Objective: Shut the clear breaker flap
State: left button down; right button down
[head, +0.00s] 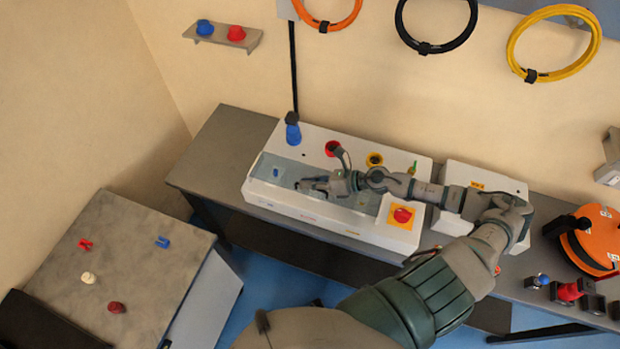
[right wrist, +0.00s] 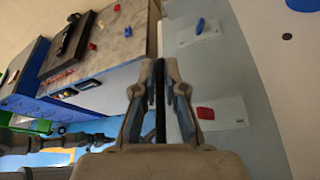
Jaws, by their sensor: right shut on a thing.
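A white breaker panel box (head: 320,224) lies on the grey bench, with a pale recessed area on its left half. A small blue switch (head: 276,172) sits under a faint clear cover there; it also shows in the right wrist view (right wrist: 200,26). A red switch (right wrist: 206,113) under another pale clear plate shows in the right wrist view. My right gripper (head: 303,184) is low over the recess, between these switches. It is shut on a thin dark piece (right wrist: 160,105); I cannot tell if this belongs to the clear flap. The flap's angle is unclear. My left gripper is out of view.
A blue plug (head: 293,132), a red knob (head: 332,148) and a red emergency button (head: 402,215) stand up from the box. A grey side table (head: 125,255) with small coloured parts is at left. An orange reel (head: 590,240) is at right.

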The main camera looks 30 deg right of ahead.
jog(key=shift+s+a+f, duration=0.15)
jog(key=shift+s+f, duration=0.25)
jog(key=shift+f, duration=0.4)
jog(key=shift+s+f, duration=0.1)
jog(key=shift+f, duration=0.2)
jog(key=shift+a, duration=0.1)
jog(key=c, duration=1.2)
grip_release()
jog(key=shift+c, duration=0.2)
jog(key=shift+r, duration=0.1)
jog(key=shift+w+r, duration=0.1)
jog(key=shift+w, duration=0.15)
jog(key=shift+d, duration=0.2)
